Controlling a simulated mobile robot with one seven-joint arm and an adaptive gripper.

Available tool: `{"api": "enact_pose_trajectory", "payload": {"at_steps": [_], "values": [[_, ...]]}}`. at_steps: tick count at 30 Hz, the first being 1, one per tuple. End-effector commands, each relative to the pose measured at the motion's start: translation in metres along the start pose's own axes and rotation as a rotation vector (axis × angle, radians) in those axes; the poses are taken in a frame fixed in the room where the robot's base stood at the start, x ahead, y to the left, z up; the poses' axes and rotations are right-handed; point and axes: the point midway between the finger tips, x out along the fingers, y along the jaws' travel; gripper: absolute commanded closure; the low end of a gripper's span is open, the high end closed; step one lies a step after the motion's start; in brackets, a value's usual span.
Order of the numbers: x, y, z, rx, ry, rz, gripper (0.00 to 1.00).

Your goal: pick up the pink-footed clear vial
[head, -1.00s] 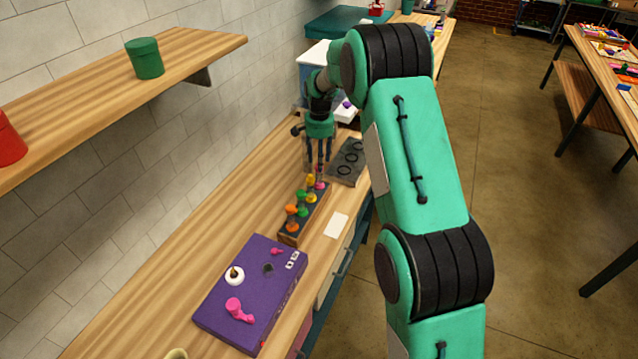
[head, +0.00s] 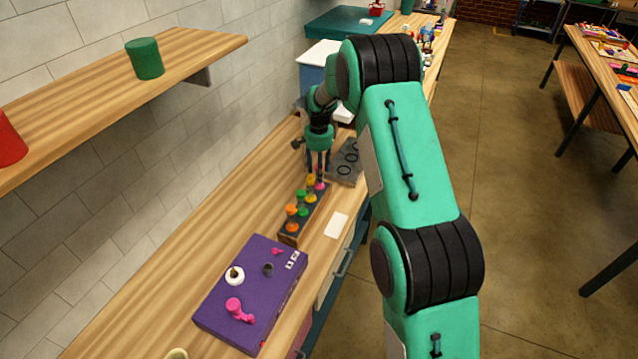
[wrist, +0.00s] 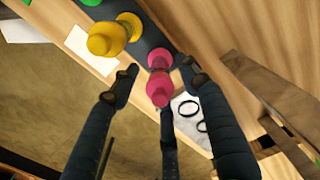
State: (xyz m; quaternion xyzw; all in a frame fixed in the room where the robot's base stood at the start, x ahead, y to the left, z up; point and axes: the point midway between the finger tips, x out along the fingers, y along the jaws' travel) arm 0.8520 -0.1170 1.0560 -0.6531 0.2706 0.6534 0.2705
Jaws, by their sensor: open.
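The pink-footed clear vial (wrist: 160,86) shows pink in the wrist view, between my open fingers. Its pink end also shows at the far end of the rack in the head view (head: 320,187). My gripper (head: 318,170) is open above that end of the rack, its fingers pointing down. In the wrist view the fingers stand around the vial, and I see no clear contact. The dark rack (head: 289,238) holds several coloured pieces, with a yellow one (wrist: 108,38) beside the pink vial.
A grey plate with black rings (head: 345,165) lies just beyond the rack. A white card (head: 336,225) lies to its right. A purple box (head: 225,300) with a pink piece (head: 238,310) is nearer. A wooden shelf (head: 110,95) hangs at left. The bench left of the rack is clear.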

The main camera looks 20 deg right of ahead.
Motion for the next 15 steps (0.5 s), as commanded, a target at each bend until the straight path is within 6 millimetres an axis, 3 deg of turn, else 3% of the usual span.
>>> {"api": "enact_pose_trajectory", "payload": {"at_steps": [7, 13, 15], "values": [[-0.0001, 0.0, -0.0001, 0.0, 0.0, 0.0, 0.55], [-0.0002, 0.0, -0.0001, 0.0, 0.0, 0.0, 0.95], [-0.0002, -0.0001, -0.0001, 0.0, 0.0, 0.0, 1.0]]}}
